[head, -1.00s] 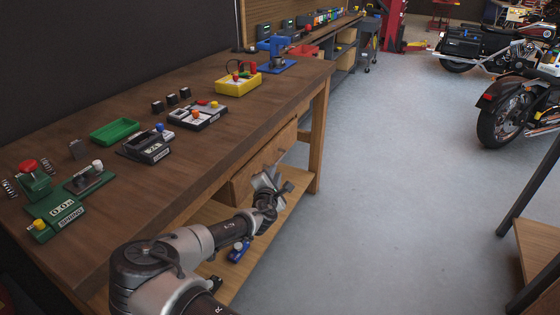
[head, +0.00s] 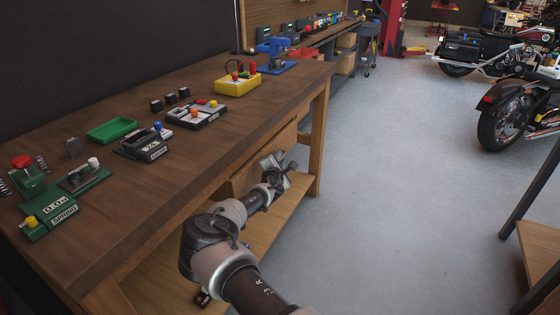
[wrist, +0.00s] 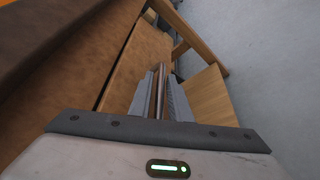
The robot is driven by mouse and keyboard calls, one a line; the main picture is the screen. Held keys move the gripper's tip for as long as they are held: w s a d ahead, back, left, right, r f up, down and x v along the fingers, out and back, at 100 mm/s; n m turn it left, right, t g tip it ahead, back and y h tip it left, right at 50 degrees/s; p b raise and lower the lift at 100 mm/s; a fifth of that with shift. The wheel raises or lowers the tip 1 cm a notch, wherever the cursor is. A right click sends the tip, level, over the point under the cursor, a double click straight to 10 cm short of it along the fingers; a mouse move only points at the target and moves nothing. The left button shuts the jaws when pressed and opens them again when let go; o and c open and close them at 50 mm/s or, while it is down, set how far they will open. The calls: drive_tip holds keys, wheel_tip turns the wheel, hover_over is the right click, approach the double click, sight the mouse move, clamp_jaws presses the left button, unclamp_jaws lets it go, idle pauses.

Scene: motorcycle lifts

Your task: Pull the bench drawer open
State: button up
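The wooden bench drawer (head: 286,137) sits under the right part of the bench top, its front partly hidden by my arm. In the wrist view the brown drawer front (wrist: 138,62) lies to the left, with a dark gap along its edge. My gripper (head: 274,165) is in front of the drawer, below the bench's front edge. In the wrist view its two grey fingers (wrist: 160,98) stand close together. A narrow brown and grey strip shows between them; I cannot tell whether it is a handle or whether the fingers press on it.
The bench top (head: 150,195) carries several gauges and trays, with a yellow box (head: 237,85) and a blue press (head: 277,55) toward the far end. A wooden lower shelf (head: 285,222) lies below the drawer. The grey floor (head: 400,190) on the right is clear, up to the motorcycles.

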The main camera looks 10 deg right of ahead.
drive_tip(key=shift+c, duration=0.4)
clamp_jaws()
drive_tip(key=shift+d, duration=0.1)
drive_tip(key=s+d+p, duration=0.4)
drive_tip(key=s+d, duration=1)
drive_tip(key=d, duration=0.5)
drive_tip(key=shift+o, duration=0.4)
unclamp_jaws()
drive_tip(key=p+v, duration=0.2)
drive_tip(key=v, duration=1.5)
drive_tip(key=shift+s+a, duration=0.2)
